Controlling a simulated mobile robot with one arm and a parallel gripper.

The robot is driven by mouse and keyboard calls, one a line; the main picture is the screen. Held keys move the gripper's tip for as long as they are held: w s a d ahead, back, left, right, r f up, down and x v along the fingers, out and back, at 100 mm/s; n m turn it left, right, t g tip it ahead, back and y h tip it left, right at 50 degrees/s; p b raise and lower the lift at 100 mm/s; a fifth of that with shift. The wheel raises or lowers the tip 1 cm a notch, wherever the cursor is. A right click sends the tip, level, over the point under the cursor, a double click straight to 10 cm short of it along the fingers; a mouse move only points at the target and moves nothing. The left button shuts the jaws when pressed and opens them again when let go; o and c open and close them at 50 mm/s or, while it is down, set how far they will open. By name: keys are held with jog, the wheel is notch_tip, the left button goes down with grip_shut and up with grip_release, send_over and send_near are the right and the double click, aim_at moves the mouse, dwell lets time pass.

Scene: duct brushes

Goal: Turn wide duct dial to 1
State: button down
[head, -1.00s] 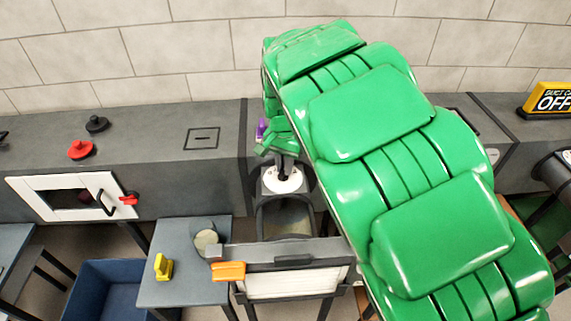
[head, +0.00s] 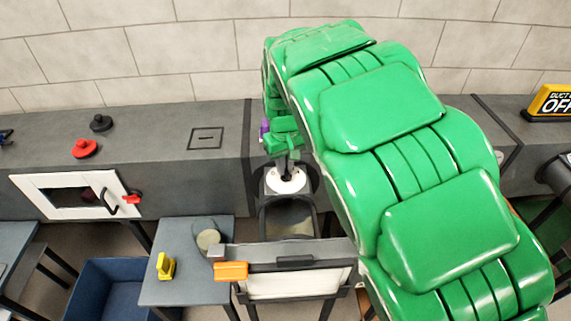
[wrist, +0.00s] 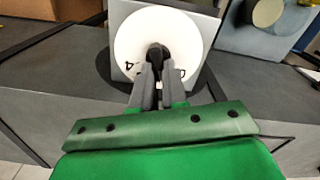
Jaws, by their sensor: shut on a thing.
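The duct dial is a white round plate (wrist: 135,40) with a black knob (wrist: 156,52) at its middle, in the wrist view. In the head view the white plate (head: 286,184) sits on the front of the grey duct, partly covered by my gripper. My gripper (wrist: 158,80) is shut on the black knob, its two grey fingers on either side of it. It also shows in the head view (head: 287,166), beneath my green arm.
A white-framed door (head: 70,195) with a red latch, and red (head: 85,149) and black (head: 101,123) knobs, are on the grey duct at left. A small table (head: 185,285) holds a yellow piece (head: 165,266). A blue bin (head: 112,290) stands below. My arm hides much of the right.

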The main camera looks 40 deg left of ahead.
jog(key=shift+d+n, duration=0.1)
jog(key=shift+n, duration=0.7)
jog(key=c, duration=1.2)
grip_release()
jog(key=shift+o, duration=0.2)
jog(key=shift+r, duration=0.1)
notch_tip(320, 180, up, 7)
jog(key=shift+r, duration=0.3)
